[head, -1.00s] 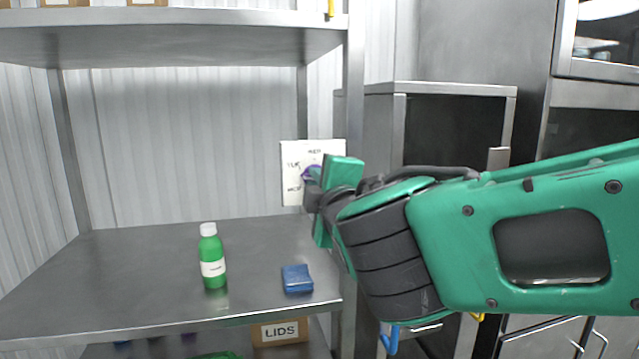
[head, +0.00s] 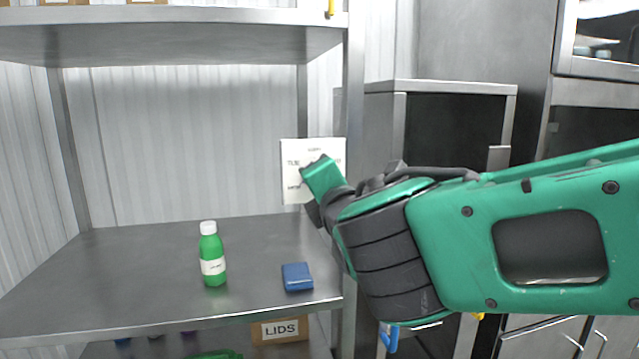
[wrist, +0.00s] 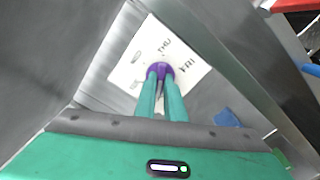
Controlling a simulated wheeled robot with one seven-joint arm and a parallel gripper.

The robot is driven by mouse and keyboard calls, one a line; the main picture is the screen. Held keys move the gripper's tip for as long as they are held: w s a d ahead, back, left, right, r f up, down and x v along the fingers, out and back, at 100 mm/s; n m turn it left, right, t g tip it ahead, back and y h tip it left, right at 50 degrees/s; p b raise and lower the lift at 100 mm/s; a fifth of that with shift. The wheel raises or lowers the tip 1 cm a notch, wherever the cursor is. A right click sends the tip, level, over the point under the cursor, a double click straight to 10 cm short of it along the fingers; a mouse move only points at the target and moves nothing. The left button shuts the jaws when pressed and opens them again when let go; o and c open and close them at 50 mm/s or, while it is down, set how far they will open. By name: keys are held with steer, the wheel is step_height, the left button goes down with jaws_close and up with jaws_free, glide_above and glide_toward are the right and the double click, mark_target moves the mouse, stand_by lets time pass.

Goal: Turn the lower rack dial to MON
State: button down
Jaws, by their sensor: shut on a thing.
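The purple dial (wrist: 159,69) sits on a white day plate (wrist: 132,61), which shows THU and FRI in the wrist view. The white plate (head: 293,155) also shows in the head view, fixed near the right post above the shelf, with TUE legible and the rest small or covered. My gripper (wrist: 160,76) is shut on the purple dial, its two green fingers on either side of it. In the head view my gripper (head: 318,172) covers the dial. The dial's pointer and the MON label cannot be made out clearly.
A green bottle (head: 212,255) and a blue block (head: 297,277) stand on the metal shelf (head: 130,270) left of the arm. A LIDS box (head: 280,330) is below. The shelf's right post (head: 353,90) stands close to my gripper.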

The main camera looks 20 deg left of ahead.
steer(key=shift+f, duration=0.3)
steer(key=c, duration=1.9)
jaws_free()
steer(key=shift+d, duration=0.1)
steer(key=shift+o, duration=0.3)
steer(key=shift+r, duration=0.15)
steer(key=v, duration=1)
steer(key=shift+s+d, duration=0.2)
steer(key=shift+d, duration=0.05)
